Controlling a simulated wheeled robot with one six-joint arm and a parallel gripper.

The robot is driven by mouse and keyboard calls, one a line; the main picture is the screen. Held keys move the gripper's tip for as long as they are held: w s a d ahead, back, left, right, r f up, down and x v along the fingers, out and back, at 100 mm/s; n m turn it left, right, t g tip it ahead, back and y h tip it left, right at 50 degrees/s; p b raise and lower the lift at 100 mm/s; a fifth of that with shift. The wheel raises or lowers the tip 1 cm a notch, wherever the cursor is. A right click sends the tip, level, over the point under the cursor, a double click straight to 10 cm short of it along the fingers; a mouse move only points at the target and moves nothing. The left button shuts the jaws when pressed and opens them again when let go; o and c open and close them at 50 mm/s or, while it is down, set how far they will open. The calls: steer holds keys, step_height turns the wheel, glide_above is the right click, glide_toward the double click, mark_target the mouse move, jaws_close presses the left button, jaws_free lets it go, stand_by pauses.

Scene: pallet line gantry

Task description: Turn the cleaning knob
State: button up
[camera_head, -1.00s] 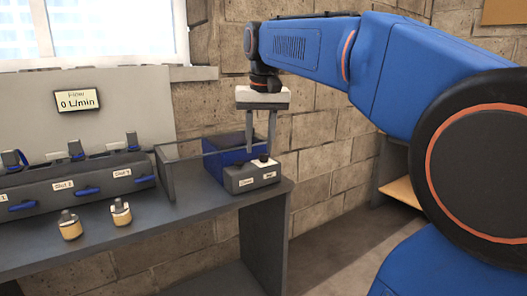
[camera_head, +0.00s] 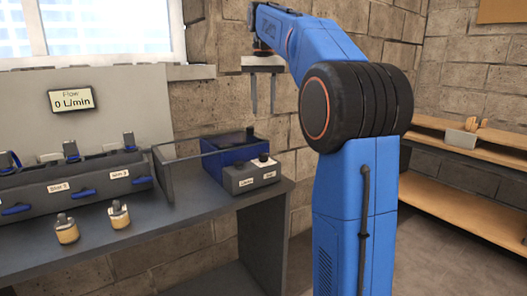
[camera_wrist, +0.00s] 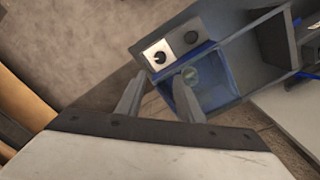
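A grey control box (camera_head: 250,176) stands at the right end of the bench, with two small labels too blurred to read surely. A black knob (camera_head: 263,158) sits on a white plate on its top.
The blue bin (camera_head: 222,148) stands behind the control box, with a clear-walled tray (camera_head: 180,173) to its left. Two yellowish cylinders (camera_head: 66,230) (camera_head: 119,214) stand on the bench (camera_head: 180,225). A display (camera_head: 71,99) reads 0 L/min. Wooden shelves (camera_head: 455,190) are at right.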

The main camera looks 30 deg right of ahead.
mark_target(263, 154)
step_height(263, 154, down, 16)
steer(key=shift+r, duration=0.2)
stand_by(0.4)
steer(key=c, duration=0.8)
